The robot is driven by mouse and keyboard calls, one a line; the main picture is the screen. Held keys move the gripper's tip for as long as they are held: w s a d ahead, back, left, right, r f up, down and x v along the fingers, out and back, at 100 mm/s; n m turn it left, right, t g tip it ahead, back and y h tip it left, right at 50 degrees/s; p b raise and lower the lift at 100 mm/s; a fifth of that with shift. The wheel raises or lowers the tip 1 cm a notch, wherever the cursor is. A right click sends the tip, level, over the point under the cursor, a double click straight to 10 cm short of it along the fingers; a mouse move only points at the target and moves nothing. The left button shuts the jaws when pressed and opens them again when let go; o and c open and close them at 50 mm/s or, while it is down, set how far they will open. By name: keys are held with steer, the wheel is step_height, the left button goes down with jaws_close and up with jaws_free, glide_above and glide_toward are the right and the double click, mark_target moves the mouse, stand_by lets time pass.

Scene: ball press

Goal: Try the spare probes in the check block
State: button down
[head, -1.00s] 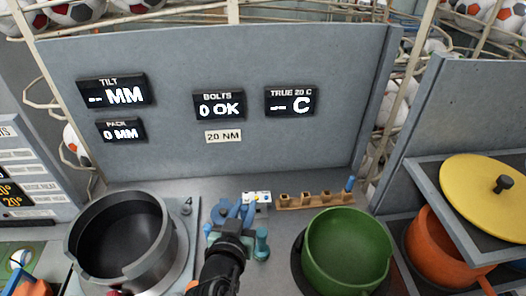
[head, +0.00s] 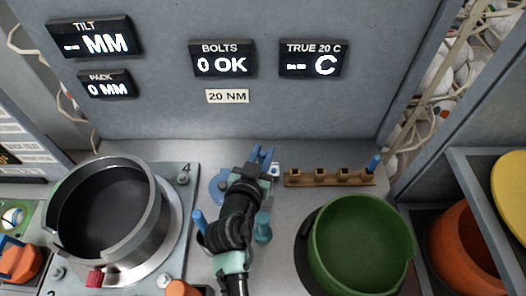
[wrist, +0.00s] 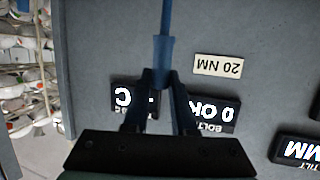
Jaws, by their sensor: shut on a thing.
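My gripper (head: 262,156) is shut on a blue probe (wrist: 166,48). In the wrist view the probe's collar sits between the fingertips and its thin shaft runs out of the top of the picture. Another blue probe (head: 374,163) stands upright at the right end of a brown rack (head: 330,180), whose other sockets look empty. A small white block (head: 275,170), possibly the check block, is partly hidden behind my gripper. The TRUE 20 C display (head: 311,59) reads "-- C".
A dark pot (head: 150,215) on a plate stands left, a green pot (head: 330,235) right. A teal post (head: 263,232), a blue upright piece (head: 199,220) and a blue disc (head: 217,190) are close to my arm. The grey panel (head: 250,120) rises behind.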

steer(key=shift+f, duration=0.1)
step_height(320, 180, down, 4)
steer(key=b, duration=0.4)
steer(key=shift+b, duration=0.3)
stand_by(0.7)
steer(key=shift+f+b, duration=0.65)
steer(key=shift+b, duration=0.25)
steer(key=shift+f, duration=0.15)
steer(key=shift+f+b, duration=0.6)
steer(key=shift+b, duration=0.3)
steer(key=shift+f, duration=0.1)
steer(key=shift+f+b, duration=0.7)
steer(key=shift+b, duration=0.15)
steer(key=shift+f, duration=0.1)
